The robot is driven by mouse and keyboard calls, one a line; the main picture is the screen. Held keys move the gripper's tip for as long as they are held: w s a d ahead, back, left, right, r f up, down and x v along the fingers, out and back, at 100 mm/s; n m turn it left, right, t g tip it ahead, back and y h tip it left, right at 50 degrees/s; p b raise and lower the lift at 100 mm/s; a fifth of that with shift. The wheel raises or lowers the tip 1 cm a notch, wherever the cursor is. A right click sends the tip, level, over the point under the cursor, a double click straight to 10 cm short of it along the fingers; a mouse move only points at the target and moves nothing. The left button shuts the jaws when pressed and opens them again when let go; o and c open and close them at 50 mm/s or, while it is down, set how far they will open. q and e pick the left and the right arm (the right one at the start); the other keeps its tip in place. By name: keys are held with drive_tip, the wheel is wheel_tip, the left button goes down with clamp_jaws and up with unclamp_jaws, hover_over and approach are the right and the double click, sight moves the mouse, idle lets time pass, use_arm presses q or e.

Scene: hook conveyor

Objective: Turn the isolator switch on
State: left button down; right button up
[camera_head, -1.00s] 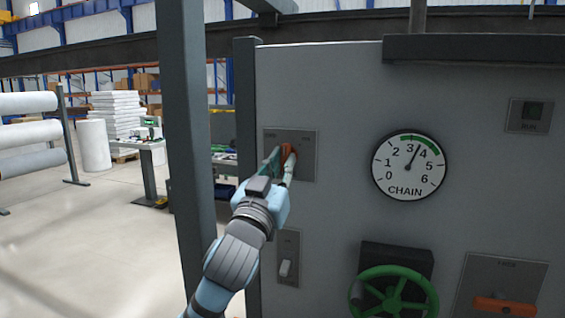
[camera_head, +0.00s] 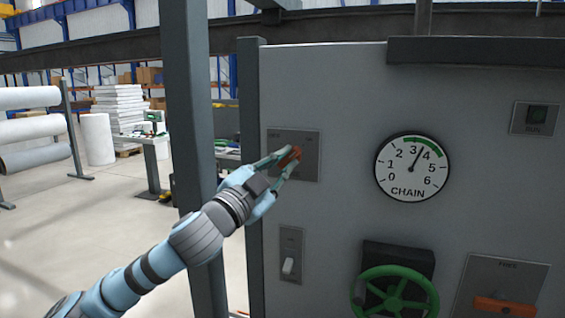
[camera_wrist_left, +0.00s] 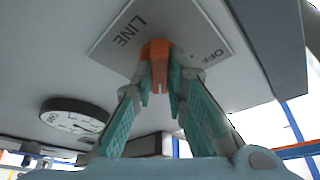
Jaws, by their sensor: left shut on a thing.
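The isolator switch has an orange-red handle (camera_head: 290,157) on a grey plate (camera_head: 310,172) at the left of the grey panel. In the left wrist view the handle (camera_wrist_left: 157,62) stands out from the plate (camera_wrist_left: 196,24), which reads LINE on one side and OFF on another. My left gripper (camera_head: 284,160) is shut on the handle, with the green fingertips (camera_wrist_left: 160,84) on both sides of it. In the head view the fingers partly cover the handle, which looks tilted. My right gripper is not in view.
The panel also has a toggle switch (camera_head: 288,267), a CHAIN gauge (camera_head: 411,167), a green handwheel (camera_head: 396,293) and an orange handle (camera_head: 504,305) at lower right. A grey post (camera_head: 186,90) stands left of the panel, close to my left arm. Open floor lies at the left.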

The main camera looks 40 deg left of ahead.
use_arm(q)
drive_tip(key=shift+m, duration=0.3)
drive_tip(key=c, duration=1.6)
unclamp_jaws()
drive_tip(key=shift+r, duration=0.1)
wheel_tip(320, 180, up, 10)
drive_tip(key=shift+f, duration=0.1)
